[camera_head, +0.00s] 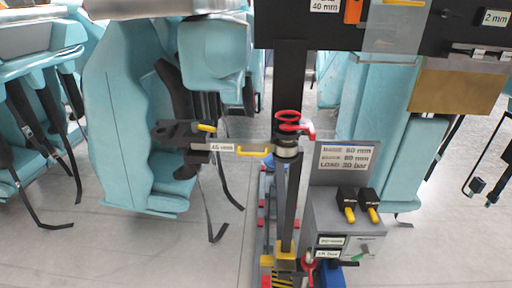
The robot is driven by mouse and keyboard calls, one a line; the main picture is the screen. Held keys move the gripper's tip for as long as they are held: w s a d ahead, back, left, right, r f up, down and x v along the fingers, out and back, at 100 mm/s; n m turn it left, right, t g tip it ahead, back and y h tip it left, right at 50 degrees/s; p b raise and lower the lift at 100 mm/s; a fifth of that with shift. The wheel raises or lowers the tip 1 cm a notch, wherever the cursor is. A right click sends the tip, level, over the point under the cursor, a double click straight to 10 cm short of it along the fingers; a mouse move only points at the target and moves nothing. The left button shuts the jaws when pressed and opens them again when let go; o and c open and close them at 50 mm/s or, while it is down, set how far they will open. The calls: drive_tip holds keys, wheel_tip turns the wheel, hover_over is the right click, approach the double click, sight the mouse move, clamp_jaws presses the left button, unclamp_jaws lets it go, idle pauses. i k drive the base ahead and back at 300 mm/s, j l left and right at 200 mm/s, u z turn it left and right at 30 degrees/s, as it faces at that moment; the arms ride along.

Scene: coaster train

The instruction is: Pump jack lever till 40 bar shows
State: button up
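The jack stands at the lower middle of the head view. A dark bar (292,198), which may be its lever, rises above yellow and striped parts (285,258) at the bottom edge. Beside it is a grey box (320,222) with a plate (345,158) whose last line seems to read LOAD 30 bar. Small label strips (328,254) on the box front carry a bar reading too blurred to trust. A red ring and clip (290,118) sit above a round fitting (286,149).
Teal train seats (125,120) with dark straps fill the left; another teal seat (412,150) is right. A labelled bar with a yellow handle (253,151) reaches toward the round fitting. Two black blocks with yellow ends (358,202) are on the box. Grey floor is clear at lower right.

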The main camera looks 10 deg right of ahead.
sight(341, 263)
drive_tip(key=z, duration=0.85)
drive_tip(key=i+l+z, duration=0.1)
drive_tip(key=i+z, duration=0.35)
drive_tip(key=z, duration=0.3)
